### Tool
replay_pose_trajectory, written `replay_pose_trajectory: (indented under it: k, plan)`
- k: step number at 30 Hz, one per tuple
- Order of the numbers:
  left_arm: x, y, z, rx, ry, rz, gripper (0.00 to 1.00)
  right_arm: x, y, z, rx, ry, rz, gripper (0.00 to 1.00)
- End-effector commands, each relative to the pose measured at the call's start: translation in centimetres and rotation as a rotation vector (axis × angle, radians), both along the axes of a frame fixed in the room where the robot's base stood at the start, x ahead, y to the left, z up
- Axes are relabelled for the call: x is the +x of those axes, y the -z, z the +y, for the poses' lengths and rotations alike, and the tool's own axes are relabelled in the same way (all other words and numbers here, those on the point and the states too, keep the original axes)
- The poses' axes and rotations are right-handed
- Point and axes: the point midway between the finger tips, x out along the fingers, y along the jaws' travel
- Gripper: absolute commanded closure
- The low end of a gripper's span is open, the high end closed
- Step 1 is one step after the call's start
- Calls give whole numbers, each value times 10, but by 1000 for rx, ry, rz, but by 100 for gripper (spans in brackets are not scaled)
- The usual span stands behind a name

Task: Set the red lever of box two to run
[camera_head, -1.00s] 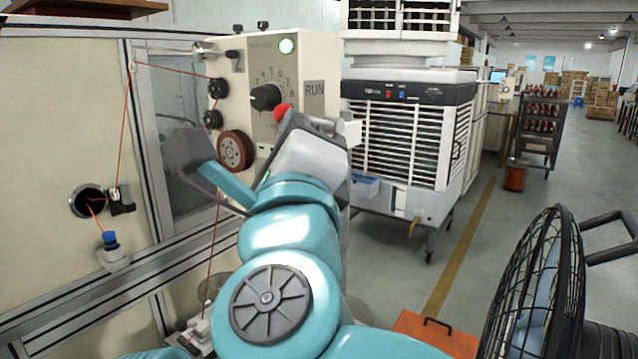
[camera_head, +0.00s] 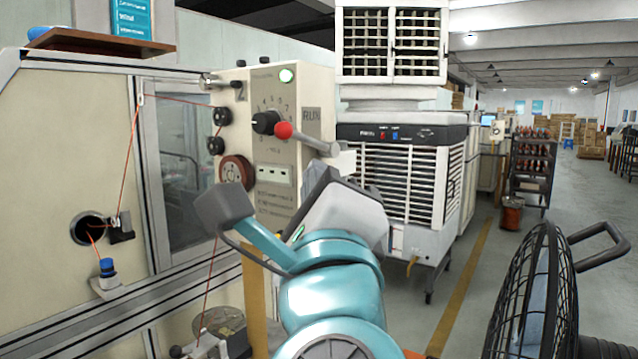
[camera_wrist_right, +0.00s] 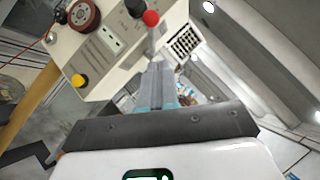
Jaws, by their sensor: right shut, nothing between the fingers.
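The tall cream box (camera_head: 285,165) bears a "2" mark at its upper left and a RUN label (camera_head: 311,117) at its upper right. Its red lever knob (camera_head: 283,130) sits between the black dial and that label, on a grey arm running right to a pivot at the box's right edge. The knob also shows at the top of the right wrist view (camera_wrist_right: 151,18). My right gripper (camera_wrist_right: 158,68) is shut and empty, apart from the knob and below it. In the head view the wrist (camera_head: 340,215) largely hides its fingers. My left gripper is out of view.
Red wire runs over pulleys (camera_head: 221,116) left of the dial (camera_head: 265,122). A yellow button (camera_wrist_right: 78,80) is low on the box in the wrist view. A white air cooler (camera_head: 405,190) stands behind to the right. A black fan (camera_head: 535,290) fills the lower right.

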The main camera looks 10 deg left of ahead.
Motion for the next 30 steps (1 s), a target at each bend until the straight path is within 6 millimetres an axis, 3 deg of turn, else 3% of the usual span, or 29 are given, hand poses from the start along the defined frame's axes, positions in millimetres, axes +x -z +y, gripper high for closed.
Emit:
replay_pose_trajectory:
  k: [6, 13, 26, 30]
  plan:
    - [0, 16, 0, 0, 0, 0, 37, -35, 15, -11, 1, -3, -1, 100]
    - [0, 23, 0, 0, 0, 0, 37, -61, 23, -19, 2, -2, 0, 100]
    - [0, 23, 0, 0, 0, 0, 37, -67, 24, -21, -2, 1, 1, 100]
    - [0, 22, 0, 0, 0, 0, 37, -49, 46, -15, -87, 22, 5, 100]
